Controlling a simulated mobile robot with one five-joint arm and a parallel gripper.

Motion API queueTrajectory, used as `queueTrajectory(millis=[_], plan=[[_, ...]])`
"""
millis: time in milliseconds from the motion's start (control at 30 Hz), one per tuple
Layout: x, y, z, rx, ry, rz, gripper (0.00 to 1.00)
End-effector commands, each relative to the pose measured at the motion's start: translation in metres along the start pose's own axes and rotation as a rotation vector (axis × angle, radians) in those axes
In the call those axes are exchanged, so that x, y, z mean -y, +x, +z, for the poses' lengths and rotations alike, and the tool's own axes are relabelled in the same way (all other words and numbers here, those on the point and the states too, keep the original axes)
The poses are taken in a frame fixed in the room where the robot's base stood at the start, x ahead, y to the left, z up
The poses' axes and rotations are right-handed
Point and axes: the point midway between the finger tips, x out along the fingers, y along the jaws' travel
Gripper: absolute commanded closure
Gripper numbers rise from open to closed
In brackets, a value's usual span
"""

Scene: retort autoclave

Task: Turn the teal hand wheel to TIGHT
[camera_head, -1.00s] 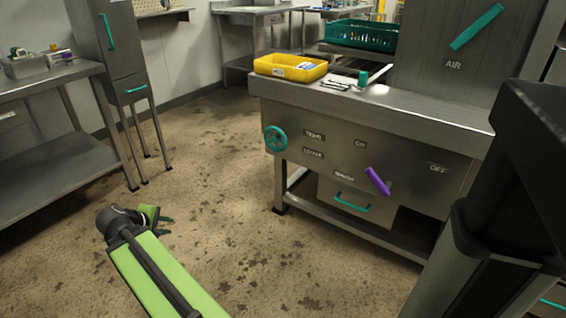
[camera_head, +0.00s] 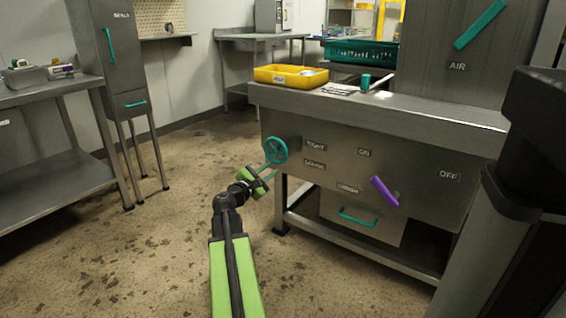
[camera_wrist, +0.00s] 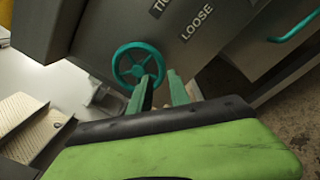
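The teal hand wheel (camera_head: 276,150) is a spoked wheel on the left of the steel cabinet's front. It also shows in the wrist view (camera_wrist: 138,65), just beyond my fingertips. The TIGHT label (camera_head: 315,146) is right of the wheel, with the LOOSE label (camera_head: 314,164) below it. My gripper (camera_head: 267,172) is at the wheel's lower left in the head view. In the wrist view its two teal fingers (camera_wrist: 158,88) are apart, with nothing held between them. Whether a fingertip touches the rim I cannot tell.
A purple lever (camera_head: 384,191) sticks out of the cabinet front between the ON and OFF labels. A drawer with a teal handle (camera_head: 357,218) is below it. A yellow tray (camera_head: 290,77) stands on the worktop. The floor to the left is clear.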

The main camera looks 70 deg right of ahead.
Motion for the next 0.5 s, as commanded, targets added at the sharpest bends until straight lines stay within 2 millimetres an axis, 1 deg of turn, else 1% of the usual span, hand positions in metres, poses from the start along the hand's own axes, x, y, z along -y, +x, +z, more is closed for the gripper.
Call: queueTrajectory(millis=[33,200,333,400,500], plan=[[-0.001,0.017,-0.001,0.002,0.000,-0.003,0.77],[-0.001,0.058,-0.001,0.001,0.001,-0.002,0.77],[-0.001,0.081,-0.001,0.001,0.001,-0.002,0.77],[0.000,0.089,-0.001,0.000,0.001,-0.002,0.77],[0.001,0.095,0.000,0.001,0.001,-0.002,0.77]])
